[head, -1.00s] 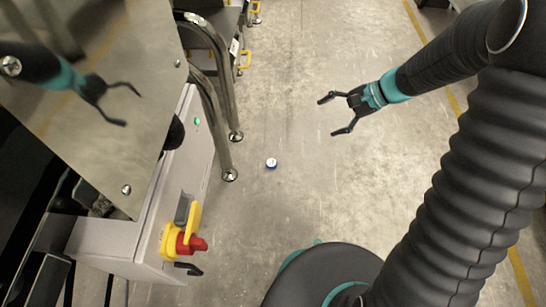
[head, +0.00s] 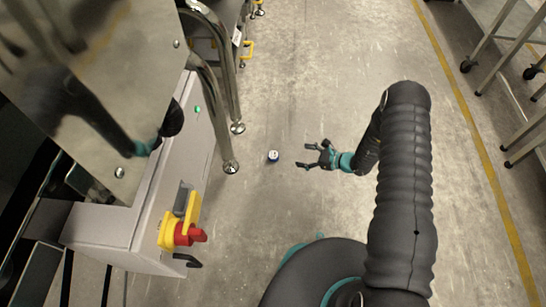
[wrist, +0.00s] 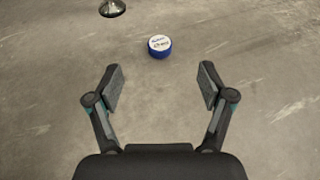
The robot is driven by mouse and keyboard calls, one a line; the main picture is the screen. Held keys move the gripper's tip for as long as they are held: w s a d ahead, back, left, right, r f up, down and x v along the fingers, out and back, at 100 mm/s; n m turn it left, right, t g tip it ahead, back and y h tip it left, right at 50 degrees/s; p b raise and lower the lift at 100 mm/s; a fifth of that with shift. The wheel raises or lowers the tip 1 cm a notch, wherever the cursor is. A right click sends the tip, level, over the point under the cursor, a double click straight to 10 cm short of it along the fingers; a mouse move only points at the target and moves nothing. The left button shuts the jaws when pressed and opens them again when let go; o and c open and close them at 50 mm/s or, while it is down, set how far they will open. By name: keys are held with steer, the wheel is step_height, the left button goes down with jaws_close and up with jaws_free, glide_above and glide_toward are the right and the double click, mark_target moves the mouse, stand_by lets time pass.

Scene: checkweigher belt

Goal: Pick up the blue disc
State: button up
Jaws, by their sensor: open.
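The blue disc (head: 273,156) lies flat on the concrete floor, a little right of the machine's metal feet. It has a white top with dark writing, and it shows beyond the fingertips in the wrist view (wrist: 159,46). My gripper (head: 305,157) is open and empty, to the right of the disc in the head view, with its fingers pointing toward it. In the wrist view my gripper's fingers (wrist: 160,80) are spread wide, and the disc is ahead of the gap, roughly centred. Nothing hides the disc.
The machine cabinet (head: 150,215) with a red and yellow switch (head: 182,233) stands at left. Its shiny tube legs end in round feet (head: 230,167) near the disc; one foot shows in the wrist view (wrist: 112,8). Wheeled racks (head: 505,60) stand at far right. The floor between is clear.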

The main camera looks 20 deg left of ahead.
mark_target(275, 156)
steer(key=f, duration=0.2)
steer(key=f+m, duration=0.1)
steer(key=shift+s+t, duration=0.3)
steer(key=shift+a+f, duration=0.25)
steer(key=shift+f, duration=0.05)
steer(key=b+x, duration=0.1)
steer(key=x, duration=1.2)
steer(key=shift+f, duration=0.2)
steer(key=c, duration=1.3)
steer(key=shift+o, duration=0.2)
